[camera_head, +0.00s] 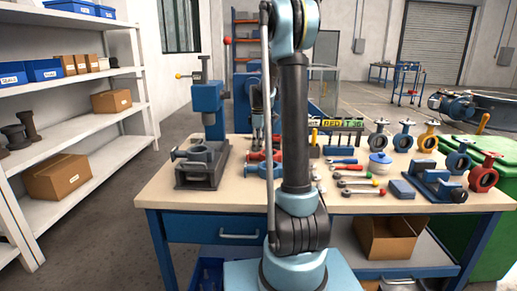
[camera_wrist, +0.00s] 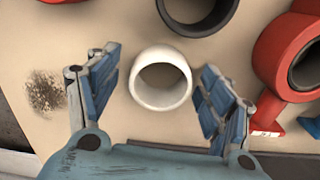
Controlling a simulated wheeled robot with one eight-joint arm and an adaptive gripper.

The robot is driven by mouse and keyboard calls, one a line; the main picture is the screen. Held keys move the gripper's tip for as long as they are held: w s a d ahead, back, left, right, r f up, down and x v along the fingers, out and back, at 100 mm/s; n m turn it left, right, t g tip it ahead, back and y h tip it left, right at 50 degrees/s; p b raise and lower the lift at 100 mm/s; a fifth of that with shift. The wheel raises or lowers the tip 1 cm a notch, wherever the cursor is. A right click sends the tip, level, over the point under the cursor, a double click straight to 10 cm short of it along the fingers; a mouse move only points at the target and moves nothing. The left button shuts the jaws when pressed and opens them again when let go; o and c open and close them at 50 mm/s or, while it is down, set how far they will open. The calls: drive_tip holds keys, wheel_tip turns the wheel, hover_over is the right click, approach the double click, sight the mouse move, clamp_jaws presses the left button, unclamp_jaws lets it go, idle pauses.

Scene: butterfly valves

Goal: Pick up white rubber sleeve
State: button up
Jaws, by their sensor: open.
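The white rubber sleeve (camera_wrist: 160,102) is a short, thick ring on the tan tabletop (camera_wrist: 70,40) in the wrist view. Its round opening faces the camera. My gripper (camera_wrist: 160,62) is open above it, with one blue finger to the left of the sleeve and one to the right. Gaps show between the sleeve and both fingers, and nothing is held. In the head view my arm blocks part of the bench, and I cannot make out the sleeve there.
A dark ring (camera_wrist: 200,22) lies just beyond the sleeve. Red valve bodies (camera_wrist: 268,55) lie close on the right. A dark smudge (camera_wrist: 45,92) marks the top at left. In the head view a blue press (camera_head: 208,100) stands left, and tools and valves crowd the right side.

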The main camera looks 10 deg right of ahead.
drive_tip(key=shift+c, duration=0.4)
drive_tip(key=c, duration=1.1)
drive_tip(key=shift+r, duration=0.15)
